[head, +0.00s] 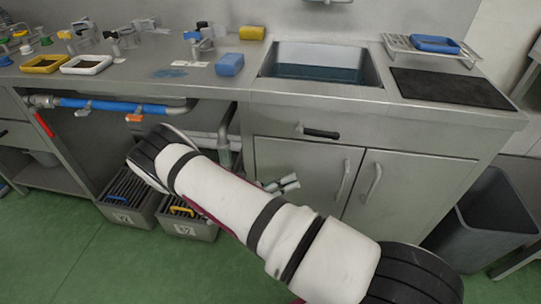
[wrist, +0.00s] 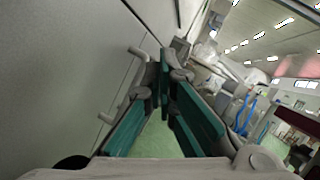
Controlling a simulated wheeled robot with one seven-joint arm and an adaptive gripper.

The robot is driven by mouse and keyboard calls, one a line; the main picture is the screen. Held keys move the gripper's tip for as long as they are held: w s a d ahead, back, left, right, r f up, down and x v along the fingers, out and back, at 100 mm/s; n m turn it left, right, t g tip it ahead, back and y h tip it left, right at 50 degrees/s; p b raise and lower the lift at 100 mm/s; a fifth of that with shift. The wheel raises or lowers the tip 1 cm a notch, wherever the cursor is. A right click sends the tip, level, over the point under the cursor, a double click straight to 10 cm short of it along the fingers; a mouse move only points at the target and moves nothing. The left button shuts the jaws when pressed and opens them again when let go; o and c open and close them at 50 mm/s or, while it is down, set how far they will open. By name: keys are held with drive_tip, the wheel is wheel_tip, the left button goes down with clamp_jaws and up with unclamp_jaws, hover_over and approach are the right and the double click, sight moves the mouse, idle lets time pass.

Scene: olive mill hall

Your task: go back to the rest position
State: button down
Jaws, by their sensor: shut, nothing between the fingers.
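My gripper (wrist: 164,85) shows in the wrist view with its teal finger pads meeting toward the far end, shut and empty. A grey cabinet front with handles (wrist: 142,55) lies close to its left, and the green floor shows below and between the fingers. In the head view my white and black arm stretches across the lower middle, in front of the steel counter's cabinet doors (head: 411,200). The arm hides most of the gripper there; small grey parts stick out beside it, and I cannot tell exactly what they are.
The counter holds a sink (head: 318,66), a black mat (head: 450,89), a blue tray (head: 435,44) on a rack, a blue sponge (head: 230,64) and a yellow sponge (head: 252,33). Crates (head: 190,227) stand under the counter. A grey bin (head: 487,222) stands right. Green floor is clear at front left.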

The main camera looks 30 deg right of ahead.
drive_tip(key=s+a+r+m+g+y, duration=0.1)
drive_tip(key=s+r+m+y, duration=0.5)
drive_tip(key=r, duration=0.5)
drive_tip(key=s+a+r+m+g+y, duration=0.1)
drive_tip(key=s+r+m+y, duration=0.3)
drive_tip(key=r+m+y, duration=0.5)
drive_tip(key=s+a+r+m+t+y, duration=0.3)
drive_tip(key=s+a+r+t, duration=0.15)
drive_tip(key=s, duration=0.45)
drive_tip(key=s+a+r+m+t+y, duration=0.3)
drive_tip(key=s+r+t, duration=0.15)
drive_tip(key=s, duration=0.45)
wheel_tip(320, 180, up, 23)
drive_tip(key=t+p, duration=0.2)
drive_tip(key=p, duration=1.9)
drive_tip(key=shift+w+t, duration=0.2)
drive_tip(key=shift+t, duration=0.2)
